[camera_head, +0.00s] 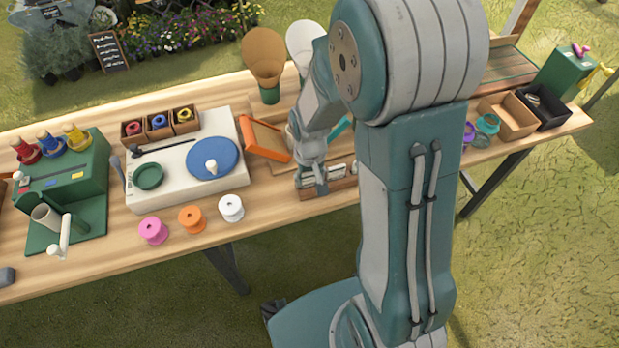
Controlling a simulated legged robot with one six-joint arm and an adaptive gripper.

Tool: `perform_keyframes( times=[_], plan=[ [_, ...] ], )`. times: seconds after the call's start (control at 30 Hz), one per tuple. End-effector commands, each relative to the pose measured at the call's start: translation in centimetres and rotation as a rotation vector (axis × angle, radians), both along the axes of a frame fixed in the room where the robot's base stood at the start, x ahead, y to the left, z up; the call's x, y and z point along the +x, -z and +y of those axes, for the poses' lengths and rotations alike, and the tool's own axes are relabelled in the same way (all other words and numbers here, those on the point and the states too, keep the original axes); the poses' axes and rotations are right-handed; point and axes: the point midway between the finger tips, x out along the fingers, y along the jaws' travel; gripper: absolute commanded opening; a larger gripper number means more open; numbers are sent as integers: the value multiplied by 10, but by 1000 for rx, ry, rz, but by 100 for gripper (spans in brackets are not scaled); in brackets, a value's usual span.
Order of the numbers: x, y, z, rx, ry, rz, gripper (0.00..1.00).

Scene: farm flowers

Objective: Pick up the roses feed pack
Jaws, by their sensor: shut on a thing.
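A small wooden rack (341,184) near the table's front edge holds a row of small whitish packs (337,172). My gripper (320,188) points down at the left part of this rack and is shut on one feed pack, low at the rack. The pack between the fingers is mostly hidden by them. The labels are too small to read, so I cannot tell which pack is the roses one. My arm hides what lies just right of the rack.
A white board (189,190) with a blue disc (212,158) is further left. Pink, orange and white spools (231,208) stand in front of it. Brown (265,62) and white cones stand behind.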

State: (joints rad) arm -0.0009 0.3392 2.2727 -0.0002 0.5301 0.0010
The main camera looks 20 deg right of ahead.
Motion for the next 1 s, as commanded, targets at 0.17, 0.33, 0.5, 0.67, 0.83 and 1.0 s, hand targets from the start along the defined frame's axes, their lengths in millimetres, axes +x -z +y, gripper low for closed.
perform_keyframes(
  times=[0.17, 0.33, 0.5, 0.67, 0.83, 1.0],
  plan=[
    [1, -20, 0, 0, 0, -5, 44],
    [-11, -42, 2, 0, 0, -4, 44],
    [-31, -66, 4, 0, -1, -6, 44],
    [-52, -91, 6, 0, -1, -7, 44],
    [-86, -104, 10, 0, -1, -4, 44],
    [-113, -115, 14, 0, -2, -5, 44]
  ],
)
